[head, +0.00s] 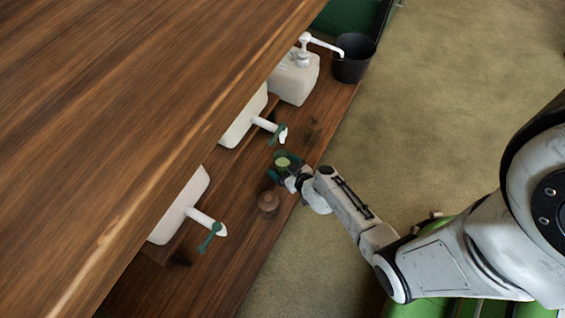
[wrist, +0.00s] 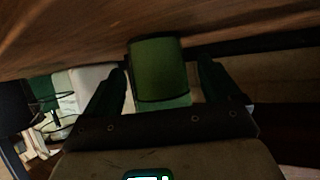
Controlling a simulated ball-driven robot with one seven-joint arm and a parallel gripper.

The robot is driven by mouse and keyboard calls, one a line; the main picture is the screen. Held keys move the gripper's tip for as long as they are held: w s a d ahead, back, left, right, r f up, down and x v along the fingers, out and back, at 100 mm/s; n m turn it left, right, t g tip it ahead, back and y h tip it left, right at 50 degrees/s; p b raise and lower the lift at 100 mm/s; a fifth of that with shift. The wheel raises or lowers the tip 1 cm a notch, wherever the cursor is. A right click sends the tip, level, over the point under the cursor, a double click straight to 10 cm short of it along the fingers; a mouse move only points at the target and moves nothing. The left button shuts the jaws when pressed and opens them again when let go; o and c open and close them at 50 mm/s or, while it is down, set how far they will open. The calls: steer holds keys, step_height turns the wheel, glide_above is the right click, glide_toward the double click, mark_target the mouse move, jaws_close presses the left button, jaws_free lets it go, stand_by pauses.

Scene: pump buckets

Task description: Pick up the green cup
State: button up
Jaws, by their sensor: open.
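The green cup (wrist: 158,68) stands in the wrist view between the two dark fingers of my gripper (wrist: 163,72). The fingers are open, one on each side of the cup; a gap shows on both sides, though whether either touches is hard to tell. In the head view my gripper (head: 286,168) is over the lower wooden shelf, and the cup (head: 283,161) shows as a small pale green round at its jaws. The cup's lower part is hidden there by the gripper.
A wooden top (head: 130,90) overhangs the lower shelf (head: 235,245). White dispensers with green taps (head: 210,237) stick out from under it. A small brown round object (head: 268,200) lies close to my gripper. A white pump bottle (head: 294,78) and a black bucket (head: 352,60) stand farther back.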

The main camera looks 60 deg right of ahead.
steer(key=shift+w+d+f, duration=0.1)
steer(key=shift+w+f, duration=0.05)
steer(key=shift+w, duration=0.1)
steer(key=shift+c, duration=0.2)
steer(key=c, duration=1.2)
steer(key=shift+r, duration=0.2)
